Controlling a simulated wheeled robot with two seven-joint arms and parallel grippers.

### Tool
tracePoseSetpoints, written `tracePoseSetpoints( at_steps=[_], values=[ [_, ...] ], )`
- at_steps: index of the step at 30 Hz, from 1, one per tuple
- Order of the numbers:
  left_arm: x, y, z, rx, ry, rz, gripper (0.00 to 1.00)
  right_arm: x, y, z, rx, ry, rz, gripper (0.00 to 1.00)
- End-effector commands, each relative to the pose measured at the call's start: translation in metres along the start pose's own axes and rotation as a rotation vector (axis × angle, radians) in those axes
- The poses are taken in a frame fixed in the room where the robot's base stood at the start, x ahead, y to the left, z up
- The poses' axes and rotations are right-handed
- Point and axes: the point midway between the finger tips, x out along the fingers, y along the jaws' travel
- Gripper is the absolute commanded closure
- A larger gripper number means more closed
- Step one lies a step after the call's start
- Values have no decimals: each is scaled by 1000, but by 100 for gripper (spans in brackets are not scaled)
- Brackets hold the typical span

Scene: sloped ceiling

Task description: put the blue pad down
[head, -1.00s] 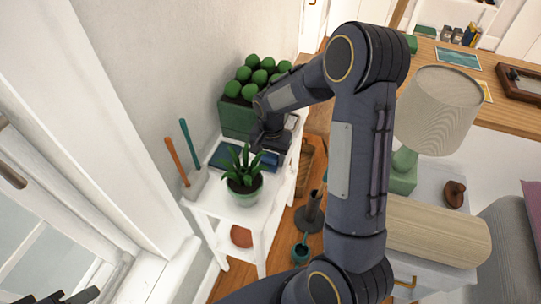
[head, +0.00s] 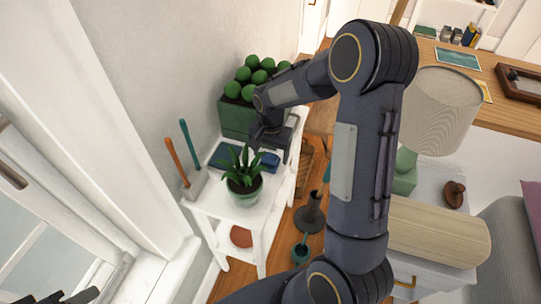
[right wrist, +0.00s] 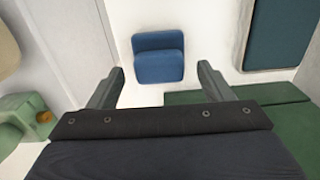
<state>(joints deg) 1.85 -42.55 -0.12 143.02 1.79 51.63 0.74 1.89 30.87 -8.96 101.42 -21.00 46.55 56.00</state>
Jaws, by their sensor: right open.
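The blue pad (head: 267,161) lies on the white stand (head: 222,210), behind the potted plant in the head view. The plant's leaves cover part of it there. In the right wrist view the blue pad (right wrist: 158,57) shows whole on the white surface, ahead of the fingertips. My right gripper (head: 262,138) is just above and behind the pad. Its fingers (right wrist: 160,75) are open and apart, with nothing between them. A dark part at the bottom left edge seems to be my left gripper (head: 62,298); its jaws cannot be made out.
The potted plant (head: 243,186) stands at the front of the stand. A dark blue framed panel (head: 224,156) lies left of the pad. A green planter (head: 237,118) stands behind. A holder with orange and teal handles (head: 195,183) stands at the left edge.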

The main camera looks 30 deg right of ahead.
Motion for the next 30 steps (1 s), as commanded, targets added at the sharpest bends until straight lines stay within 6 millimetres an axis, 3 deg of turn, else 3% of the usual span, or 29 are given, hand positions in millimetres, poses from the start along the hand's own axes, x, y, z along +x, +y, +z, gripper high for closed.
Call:
tracePoseSetpoints(
  at_steps=[9,20,23,27,30],
  values=[
    [-4,2,-2,0,0,0,64,-70,-1,0,-1,3,-4,26],
    [-6,3,-3,0,0,0,64,-112,8,8,-29,-3,-34,26],
    [-6,3,-3,0,0,0,64,-133,25,28,-101,-5,-109,26],
    [-5,2,-3,0,0,0,64,-164,60,76,-270,21,-262,26],
    [-5,2,-3,0,0,0,64,-176,84,115,-401,71,-366,26]
  ],
)
